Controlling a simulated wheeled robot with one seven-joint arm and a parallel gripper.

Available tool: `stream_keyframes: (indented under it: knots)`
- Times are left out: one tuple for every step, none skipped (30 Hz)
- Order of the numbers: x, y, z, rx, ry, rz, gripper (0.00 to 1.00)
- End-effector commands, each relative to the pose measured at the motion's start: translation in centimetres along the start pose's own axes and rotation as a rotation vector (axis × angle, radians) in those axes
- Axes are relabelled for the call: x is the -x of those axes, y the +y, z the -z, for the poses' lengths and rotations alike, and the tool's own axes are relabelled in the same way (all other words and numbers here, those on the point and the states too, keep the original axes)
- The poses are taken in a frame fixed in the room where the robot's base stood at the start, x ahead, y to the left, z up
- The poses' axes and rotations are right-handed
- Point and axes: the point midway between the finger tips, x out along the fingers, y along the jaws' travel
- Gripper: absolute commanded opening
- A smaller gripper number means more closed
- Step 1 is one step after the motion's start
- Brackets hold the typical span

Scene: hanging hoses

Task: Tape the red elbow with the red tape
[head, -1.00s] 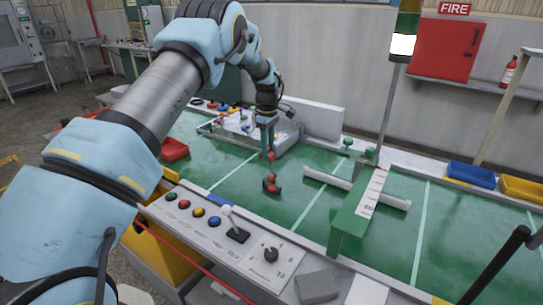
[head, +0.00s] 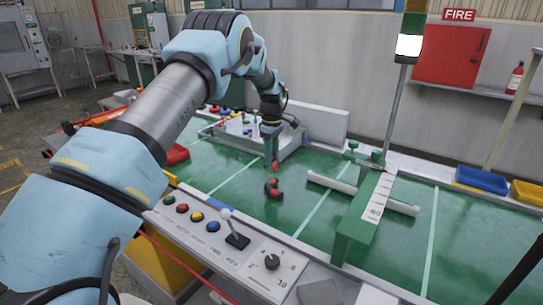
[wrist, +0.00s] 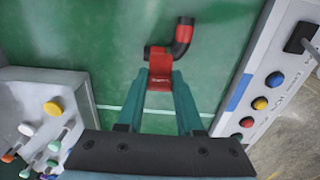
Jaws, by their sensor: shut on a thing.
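The elbow (head: 273,188) lies on the green table below my gripper. In the wrist view the elbow (wrist: 182,41) is a curved black piece with red ends, just beyond my fingertips. My gripper (head: 271,152) points down and is shut on a small red piece (head: 275,166), which looks like the red tape. In the wrist view my gripper (wrist: 160,85) has its teal fingers on either side of this red piece (wrist: 160,66). The held piece overlaps the elbow's near end in that view; I cannot tell whether they touch.
A grey tray (head: 285,147) with several coloured knobs stands behind my gripper. A panel (head: 215,235) with buttons and a lever (head: 231,221) runs along the near edge. A green stand (head: 362,225) and a white bar (head: 330,181) are to the right. The table between is clear.

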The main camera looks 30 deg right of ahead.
Motion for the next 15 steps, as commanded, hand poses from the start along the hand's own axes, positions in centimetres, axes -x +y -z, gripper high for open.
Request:
stream_keyframes:
  knots:
    - [-0.4,0.0,0.0,0.000,0.000,0.001,0.00]
    - [-0.5,0.0,0.0,0.000,0.000,0.001,0.00]
    - [-0.7,0.0,0.0,0.000,0.000,0.001,0.00]
    - [-0.9,0.0,0.0,0.000,0.000,0.001,0.00]
    - [-1.1,0.0,0.0,0.000,-0.001,0.001,0.00]
    - [-1.3,0.0,0.0,0.000,-0.001,0.001,0.00]
    - [-1.5,0.0,0.0,0.000,-0.001,0.001,0.00]
    - [-1.6,0.0,0.0,0.000,-0.001,0.001,0.00]
    - [-1.9,0.0,0.0,0.000,-0.001,0.001,0.00]
    - [-2.1,0.0,0.0,0.000,-0.001,0.001,0.00]
    - [-2.2,0.0,0.0,0.000,-0.001,0.001,0.00]
    - [-2.5,0.0,0.0,0.000,-0.001,0.001,0.00]
    - [-2.6,0.0,0.0,0.000,-0.001,0.001,0.00]
    - [-2.8,0.0,0.0,0.000,0.000,0.000,0.00]
    - [-3.0,0.0,0.0,0.000,0.000,0.000,0.00]
